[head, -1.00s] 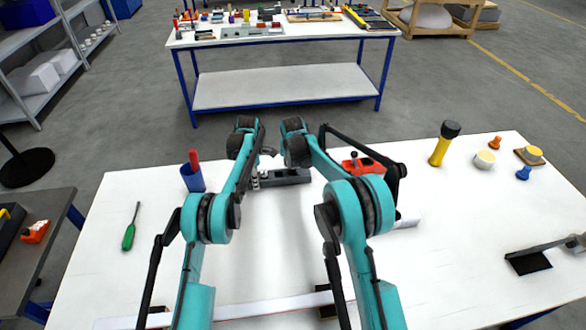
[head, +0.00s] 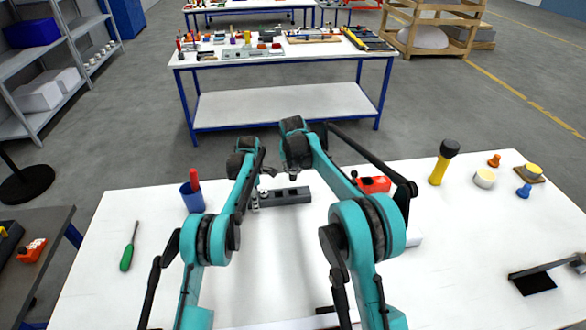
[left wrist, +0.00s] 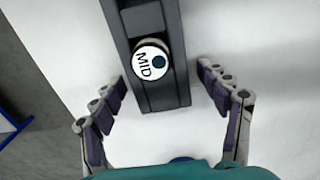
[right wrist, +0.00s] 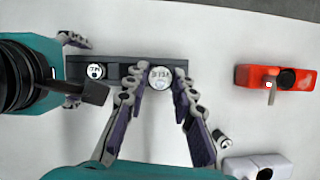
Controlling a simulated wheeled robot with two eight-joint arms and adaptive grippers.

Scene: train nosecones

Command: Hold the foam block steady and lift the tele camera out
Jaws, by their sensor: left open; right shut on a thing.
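The dark foam block (head: 287,197) lies on the white table; it also shows in the left wrist view (left wrist: 165,90) and the right wrist view (right wrist: 122,68). My right gripper (head: 293,175) is shut on the tele camera, whose round white top (right wrist: 160,77) shows between the fingers (right wrist: 161,80). It is above the block's right part; its lower end is hidden. The mid camera, its white cap marked MID (left wrist: 151,65), sits in the block. My left gripper (head: 257,198) is open at the block's left end, its fingers (left wrist: 163,84) apart on both sides.
A red device (right wrist: 276,78) and a white device (right wrist: 258,166) lie right of the block. A blue cup (head: 193,197) stands left, with a green screwdriver (head: 130,246) nearby. A yellow flashlight (head: 443,162) stands at right. The table's front middle is mostly clear.

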